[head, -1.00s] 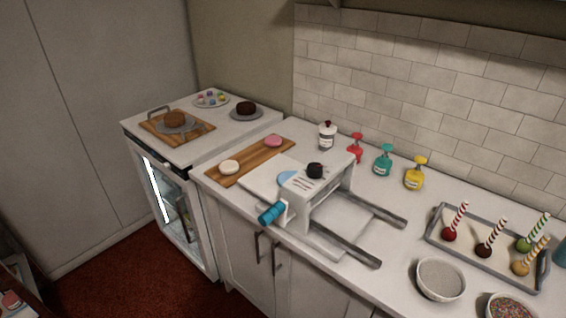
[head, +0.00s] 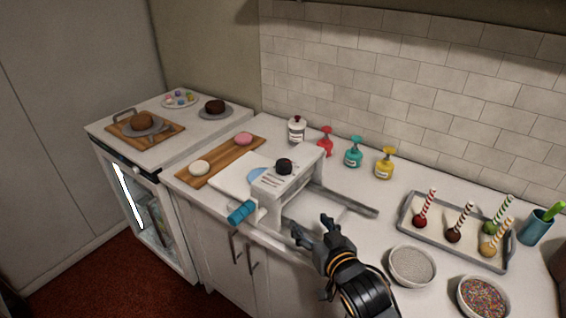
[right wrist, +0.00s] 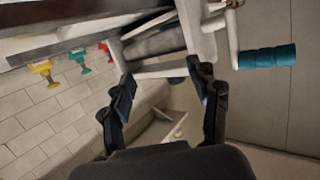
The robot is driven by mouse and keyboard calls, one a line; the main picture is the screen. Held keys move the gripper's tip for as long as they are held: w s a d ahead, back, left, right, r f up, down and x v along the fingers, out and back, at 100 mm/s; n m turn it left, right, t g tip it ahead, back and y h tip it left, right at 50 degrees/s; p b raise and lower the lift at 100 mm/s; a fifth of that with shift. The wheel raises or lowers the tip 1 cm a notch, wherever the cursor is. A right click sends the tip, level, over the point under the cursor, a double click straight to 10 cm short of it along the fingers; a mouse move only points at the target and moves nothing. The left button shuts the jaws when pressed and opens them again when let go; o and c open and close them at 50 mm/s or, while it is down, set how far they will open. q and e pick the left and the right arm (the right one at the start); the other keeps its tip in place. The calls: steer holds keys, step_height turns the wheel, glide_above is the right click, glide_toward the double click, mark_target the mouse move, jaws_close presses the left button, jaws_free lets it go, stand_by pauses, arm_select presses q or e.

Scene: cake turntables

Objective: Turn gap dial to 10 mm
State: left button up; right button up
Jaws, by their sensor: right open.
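The gap dial (head: 284,166) is a black knob on top of the white sheeter (head: 300,176), beside printed marks too small to read. The sheeter has a teal crank handle (head: 242,211) at its front left. My right gripper (head: 313,227) is open and empty, in front of the sheeter and lower right of the dial, apart from both. In the right wrist view its two fingers (right wrist: 165,90) are spread, with the sheeter's underside and rails beyond them and the teal handle (right wrist: 267,57) at right. The dial cannot be made out there. My left gripper is not in view.
A wooden board (head: 222,160) with pink and cream discs lies left of the sheeter. Pump bottles (head: 354,152) stand behind it. A tray of cake pops (head: 411,228) and bowls (head: 412,266) of sprinkles are at right. Metal rails (head: 345,199) extend from the sheeter.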

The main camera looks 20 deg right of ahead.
mark_target(287, 167)
steer(key=w+r+t, duration=0.3)
steer(key=w+r, duration=0.1)
steer(key=r, duration=0.2)
steer(key=shift+y, duration=0.3)
steer(key=w+p, duration=0.1)
steer(key=w, duration=0.3)
steer(key=w+a+p, duration=0.1)
steer(key=w, duration=0.4)
steer(key=w+p, duration=0.1)
steer(key=w, duration=0.3)
steer(key=shift+w+a+r, duration=0.1)
steer(key=shift+w+a, duration=0.05)
steer(key=shift+w, duration=0.05)
steer(key=c, duration=1.2)
steer(key=shift+y+p, duration=0.3)
